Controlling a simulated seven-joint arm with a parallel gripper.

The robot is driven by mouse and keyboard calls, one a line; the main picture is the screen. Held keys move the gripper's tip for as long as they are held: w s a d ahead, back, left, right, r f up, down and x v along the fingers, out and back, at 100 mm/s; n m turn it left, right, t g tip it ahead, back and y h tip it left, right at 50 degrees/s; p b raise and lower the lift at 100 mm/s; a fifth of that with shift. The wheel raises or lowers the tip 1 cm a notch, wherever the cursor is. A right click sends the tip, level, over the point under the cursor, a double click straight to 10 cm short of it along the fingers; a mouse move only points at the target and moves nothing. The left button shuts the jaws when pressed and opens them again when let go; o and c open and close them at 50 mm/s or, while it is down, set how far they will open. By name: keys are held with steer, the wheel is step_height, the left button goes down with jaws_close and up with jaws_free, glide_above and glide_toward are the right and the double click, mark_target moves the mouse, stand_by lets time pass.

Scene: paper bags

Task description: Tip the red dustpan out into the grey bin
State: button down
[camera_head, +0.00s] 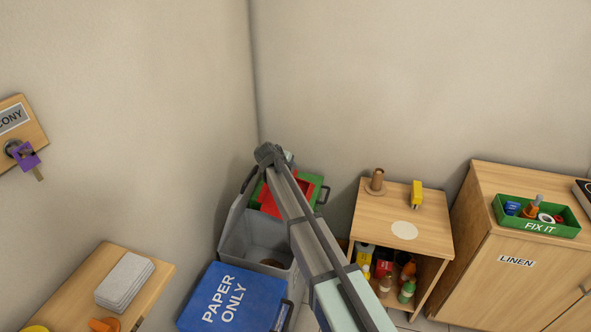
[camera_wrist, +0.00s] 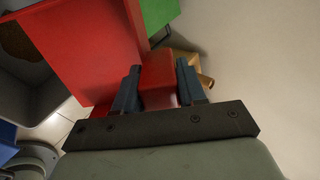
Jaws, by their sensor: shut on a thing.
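My gripper (camera_wrist: 158,88) is shut on the handle of the red dustpan (camera_wrist: 92,45) in the wrist view. The dustpan's broad flat red face spreads up and left from the fingers. In the head view the dustpan (camera_head: 270,204) shows partly on both sides of my arm, which hides its middle and my fingers. It is at the back right of the grey bin (camera_head: 236,238), in front of a green container. The bin is open, and something brown lies inside. The bin also shows at the left of the wrist view (camera_wrist: 38,88). I cannot see whether anything lies on the dustpan.
The green container (camera_head: 316,180) stands behind the bin, near the wall corner. A blue PAPER ONLY bin (camera_head: 232,296) is in front. A small wooden cabinet (camera_head: 373,220) with bottles stands at right, beside the LINEN cabinet (camera_head: 490,235). A wooden table (camera_head: 150,275) is at left.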

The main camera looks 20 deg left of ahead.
steer(key=shift+s+f+n+y, duration=0.3)
steer(key=shift+s+n, duration=0.1)
steer(key=shift+s, duration=0.2)
steer(key=shift+a+f+n+g, duration=0.1)
steer(key=shift+n+g, duration=0.2)
steer(key=shift+g, duration=0.2)
steer(key=shift+w+f+g+y, duration=0.15)
steer(key=shift+w+f+g, duration=0.25)
steer(key=shift+w+g, duration=0.25)
steer(key=shift+w+f+g+y, duration=0.1)
steer(key=shift+w+f+g, duration=0.3)
steer(key=shift+w, duration=0.35)
steer(key=shift+w+f+g+y, duration=0.15)
steer(key=shift+w+f+g, duration=0.2)
steer(key=shift+w+g, duration=0.3)
steer(key=shift+w+d+f+g, duration=0.3)
steer(key=shift+w+f+g, duration=0.3)
steer(key=shift+w, duration=0.2)
